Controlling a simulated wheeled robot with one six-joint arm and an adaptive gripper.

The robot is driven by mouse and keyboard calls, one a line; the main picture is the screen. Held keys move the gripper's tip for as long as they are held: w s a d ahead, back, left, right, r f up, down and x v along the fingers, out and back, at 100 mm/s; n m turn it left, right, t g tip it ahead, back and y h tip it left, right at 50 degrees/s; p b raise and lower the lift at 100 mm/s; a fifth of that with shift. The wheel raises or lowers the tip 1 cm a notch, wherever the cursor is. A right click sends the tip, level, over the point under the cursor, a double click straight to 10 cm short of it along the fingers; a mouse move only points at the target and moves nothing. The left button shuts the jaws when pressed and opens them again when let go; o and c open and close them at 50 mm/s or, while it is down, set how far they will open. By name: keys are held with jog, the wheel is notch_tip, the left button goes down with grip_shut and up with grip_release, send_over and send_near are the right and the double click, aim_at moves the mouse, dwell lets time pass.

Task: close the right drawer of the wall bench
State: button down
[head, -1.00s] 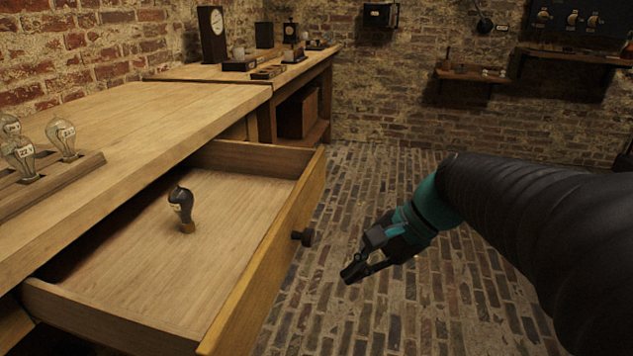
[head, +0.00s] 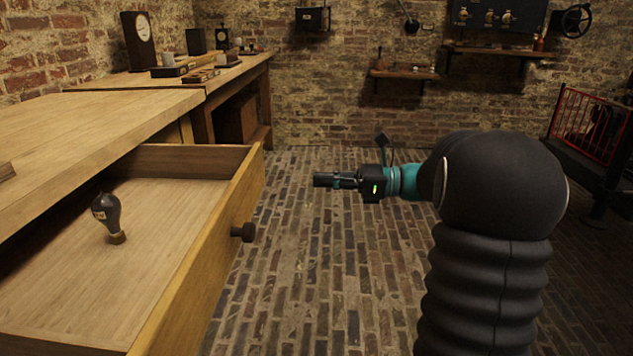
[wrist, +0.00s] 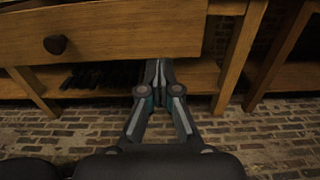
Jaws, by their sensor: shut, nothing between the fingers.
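The drawer (head: 205,240) of the wooden wall bench (head: 85,120) is pulled far out in the head view. Its front has one dark round knob (head: 243,232). A dark glass bulb (head: 107,216) stands inside the drawer. My gripper (head: 318,180) is shut and empty, to the right of the drawer front and apart from it, pointing left toward it. In the wrist view, the drawer front (wrist: 130,30) and its knob (wrist: 55,44) are at the top. My gripper (wrist: 157,66) shows shut below the drawer front's lower edge, right of the knob.
Another bench (head: 240,85) with clocks and small items stands beyond, against the wall. The brick floor (head: 300,280) right of the drawer is clear. A shelf (wrist: 200,78) lies under the drawer in the wrist view. A red railing (head: 590,125) is at far right.

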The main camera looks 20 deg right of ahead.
aim_at(257, 178)
jog(key=b+x, duration=0.1)
jog(key=x, duration=0.9)
jog(key=shift+a+f, duration=0.1)
jog(key=shift+w+a, duration=0.25)
jog(key=shift+a, duration=0.4)
